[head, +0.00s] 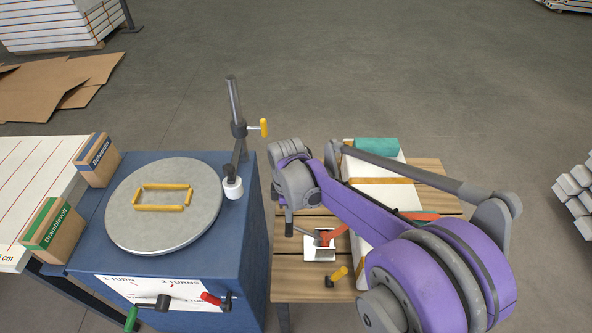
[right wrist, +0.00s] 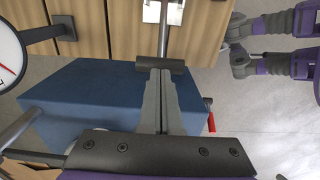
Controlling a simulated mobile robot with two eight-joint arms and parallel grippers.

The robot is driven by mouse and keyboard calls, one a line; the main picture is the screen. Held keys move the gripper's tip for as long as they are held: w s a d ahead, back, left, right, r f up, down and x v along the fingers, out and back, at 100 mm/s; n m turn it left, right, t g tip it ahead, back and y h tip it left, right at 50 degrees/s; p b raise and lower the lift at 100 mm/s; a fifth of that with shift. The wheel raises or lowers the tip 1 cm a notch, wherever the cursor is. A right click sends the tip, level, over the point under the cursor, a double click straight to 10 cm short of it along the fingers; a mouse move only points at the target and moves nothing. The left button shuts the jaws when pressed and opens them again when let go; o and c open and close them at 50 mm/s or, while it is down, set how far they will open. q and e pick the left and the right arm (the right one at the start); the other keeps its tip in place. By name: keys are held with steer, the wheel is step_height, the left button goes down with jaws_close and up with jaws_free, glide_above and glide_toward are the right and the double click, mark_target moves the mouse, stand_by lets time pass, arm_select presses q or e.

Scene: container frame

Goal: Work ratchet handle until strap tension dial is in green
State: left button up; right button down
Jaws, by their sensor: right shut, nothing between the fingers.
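My right gripper (head: 288,226) points down beside the left edge of the slatted table; in the right wrist view its fingers (right wrist: 161,76) are together and hold nothing. A dark crossbar (right wrist: 160,65) on a grey rod lies at the fingertips in that view; I cannot tell whether they touch, or if this is the ratchet handle. A white bracket with a red part (head: 322,243) sits on the table, right of the gripper. A white dial (right wrist: 8,55) with a red mark is cut off at the left of the right wrist view; its needle and green zone do not show. My left gripper is not identifiable.
A blue cabinet (head: 255,260) with a round grey turntable (head: 125,222) stands left of the slatted table (head: 295,270). A post (head: 236,110) rises from the cabinet. A yellow-knobbed lever (head: 337,274) is near the table front. My right arm hides much of the table's right side.

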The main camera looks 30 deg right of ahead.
stand_by(0.5)
steer(key=shift+w+a+f+b, duration=0.1)
steer(key=shift+a+f+b, duration=0.1)
steer(key=shift+f+b, duration=0.5)
steer(key=shift+w+a+f+b, duration=0.15)
steer(key=shift+f+b, duration=0.3)
steer(key=shift+f, duration=0.45)
steer(key=shift+a+f+b, duration=0.5)
steer(key=shift+f+b, duration=1.45)
steer(key=shift+f, duration=0.85)
step_height(320, 180, up, 12)
steer(key=p, duration=0.8)
steer(key=shift+w+r, duration=0.2)
steer(key=shift+w, duration=0.1)
